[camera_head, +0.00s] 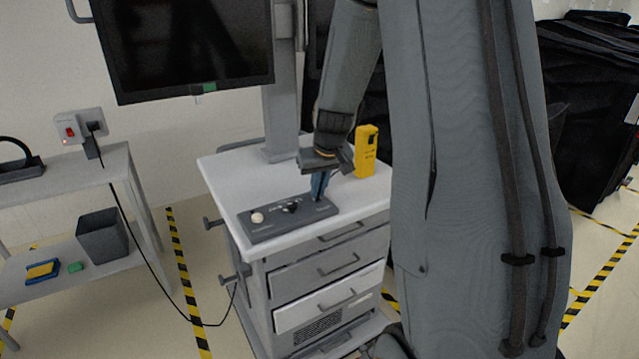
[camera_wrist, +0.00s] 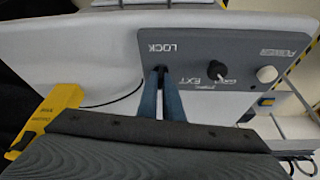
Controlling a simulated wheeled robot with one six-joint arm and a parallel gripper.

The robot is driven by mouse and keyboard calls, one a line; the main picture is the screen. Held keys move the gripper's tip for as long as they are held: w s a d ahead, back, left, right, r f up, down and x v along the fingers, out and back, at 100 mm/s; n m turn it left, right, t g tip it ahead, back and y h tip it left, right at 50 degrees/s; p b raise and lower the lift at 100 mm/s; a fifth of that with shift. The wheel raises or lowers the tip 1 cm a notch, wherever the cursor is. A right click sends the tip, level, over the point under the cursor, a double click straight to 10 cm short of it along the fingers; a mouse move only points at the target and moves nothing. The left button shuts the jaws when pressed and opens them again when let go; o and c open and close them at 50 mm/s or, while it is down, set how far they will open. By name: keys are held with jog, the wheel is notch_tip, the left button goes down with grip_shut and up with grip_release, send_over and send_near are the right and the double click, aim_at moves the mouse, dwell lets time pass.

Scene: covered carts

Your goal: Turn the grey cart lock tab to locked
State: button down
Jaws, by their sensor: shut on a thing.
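The grey control panel (camera_head: 262,229) lies on the white top of the cart (camera_head: 229,171). In the wrist view the panel (camera_wrist: 197,43) reads upside down, with the word LOCK near its end. My gripper (camera_head: 318,198) points down at the panel's right end in the head view. Its two blue fingers, seen in the wrist view (camera_wrist: 161,82), are shut on the lock tab just beside the LOCK word. The tab is almost wholly hidden between the fingertips, so its angle cannot be told.
A black knob (camera_wrist: 217,70) and a pale round button (camera_wrist: 267,74) share the panel. A yellow device (camera_head: 366,152) stands on the cart top close to my wrist. A monitor (camera_head: 185,45) hangs above. A side table (camera_head: 75,165) stands at left.

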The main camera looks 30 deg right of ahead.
jog(key=shift+a+m+h+p, duration=0.1)
jog(key=shift+m+h+p, duration=0.25)
jog(key=shift+m, duration=0.55)
jog(key=shift+w+f+m+h+b, duration=0.15)
jog(key=shift+m+h+b, duration=0.2)
jog(key=shift+m+b, duration=0.6)
jog(key=m+g+b, duration=0.1)
jog(key=m+b, duration=0.1)
jog(key=b, duration=0.3)
jog(key=shift+w+a+f+h, duration=0.1)
jog(key=shift+h, duration=0.3)
jog(key=m+b, duration=0.3)
jog(key=b, duration=0.2)
jog(key=shift+a+g+h, duration=0.1)
jog(key=shift+g+h, duration=0.3)
jog(key=m+g+b, duration=0.1)
jog(key=m+b, duration=0.2)
jog(key=shift+w+m+h, duration=0.1)
jog(key=shift+m+h, duration=0.25)
jog(key=shift+h, duration=0.05)
jog(key=shift+r+m+g+b, duration=0.2)
jog(key=shift+m+g+b, duration=0.7)
jog(key=shift+m, duration=0.9)
jog(key=c, duration=1.9)
grip_release()
